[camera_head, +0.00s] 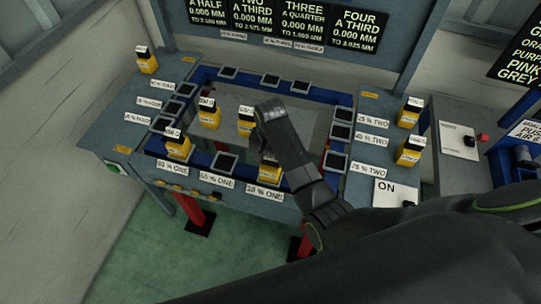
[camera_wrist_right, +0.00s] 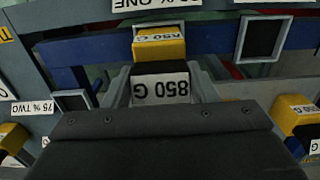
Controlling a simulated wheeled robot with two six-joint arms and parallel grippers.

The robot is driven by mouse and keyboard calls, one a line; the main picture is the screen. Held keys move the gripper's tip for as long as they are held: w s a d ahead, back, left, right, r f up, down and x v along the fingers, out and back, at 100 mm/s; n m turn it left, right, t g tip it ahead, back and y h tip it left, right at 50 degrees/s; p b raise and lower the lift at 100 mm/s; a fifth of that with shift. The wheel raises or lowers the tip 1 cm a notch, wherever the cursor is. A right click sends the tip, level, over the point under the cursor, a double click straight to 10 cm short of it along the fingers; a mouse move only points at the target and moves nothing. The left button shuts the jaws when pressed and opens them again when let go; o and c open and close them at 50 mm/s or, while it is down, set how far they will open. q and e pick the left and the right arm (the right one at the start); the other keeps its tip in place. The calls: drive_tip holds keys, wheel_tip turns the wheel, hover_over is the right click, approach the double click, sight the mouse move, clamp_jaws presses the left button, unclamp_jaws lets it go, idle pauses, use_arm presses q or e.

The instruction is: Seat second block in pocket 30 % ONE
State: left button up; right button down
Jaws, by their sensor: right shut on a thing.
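My right gripper (camera_wrist_right: 163,88) is shut on a yellow-and-black block (camera_wrist_right: 160,90) with a white 850 G label. In the right wrist view a yellow part with another 850 G label (camera_wrist_right: 160,36) shows just beyond it; I cannot tell whether it is a second block. In the head view yellow block parts (camera_head: 270,172) show beside my right arm, at the front edge of the bench behind a plate ending in % ONE (camera_head: 264,191). Its number is too small to read surely. The pocket there is hidden, so I cannot tell whether the held block is inside it. My left gripper is not in view.
Blocks stand at the 83 % ONE plate (camera_head: 172,168), mid-bench (camera_head: 209,117) and on the right side (camera_head: 408,153). An empty-looking dark pocket (camera_head: 223,163) lies left of my arm. Labelled pockets line the frame.

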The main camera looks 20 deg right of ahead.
drive_tip(key=shift+w+f, duration=0.1)
drive_tip(key=shift+f, duration=0.25)
drive_tip(key=c, duration=0.8)
unclamp_jaws()
drive_tip(key=o, duration=0.3)
